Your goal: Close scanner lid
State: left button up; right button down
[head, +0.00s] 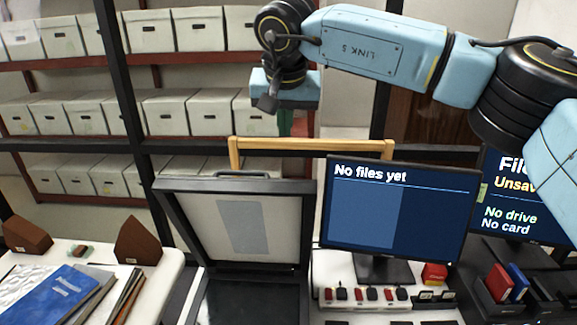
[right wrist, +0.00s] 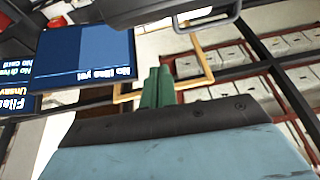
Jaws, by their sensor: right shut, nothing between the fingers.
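The scanner's lid (head: 240,222) stands raised in the head view, a dark frame with a pale inner face and a handle (head: 241,174) on its top edge. The dark scanner bed (head: 245,302) shows below it, cut off by the picture's lower edge. My right gripper (head: 285,125) is above the lid in the head view, apart from it, with its fingers partly hidden. In the right wrist view its green fingers (right wrist: 157,87) are together and empty. The lid's dark edge (right wrist: 150,8) and handle (right wrist: 212,22) show at the top there. My left gripper is not in view.
A monitor (head: 400,212) stands right of the lid, with a second screen (head: 520,200) farther right. A wooden frame (head: 310,144) rises behind. Folders (head: 60,295) lie on the left table. Shelves of archival boxes (head: 190,112) fill the back.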

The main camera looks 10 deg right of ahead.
jog(key=x, duration=0.3)
jog(key=s+p+x, duration=0.1)
jog(key=x, duration=0.2)
jog(key=d+p+x, duration=0.1)
jog(key=x, duration=0.3)
jog(key=shift+s+f, duration=0.4)
jog(key=shift+s+a+f+p, duration=0.1)
jog(key=shift+s+f+p, duration=0.25)
jog(key=shift+s, duration=0.1)
jog(key=shift+f, duration=0.1)
jog(key=shift+s, duration=0.1)
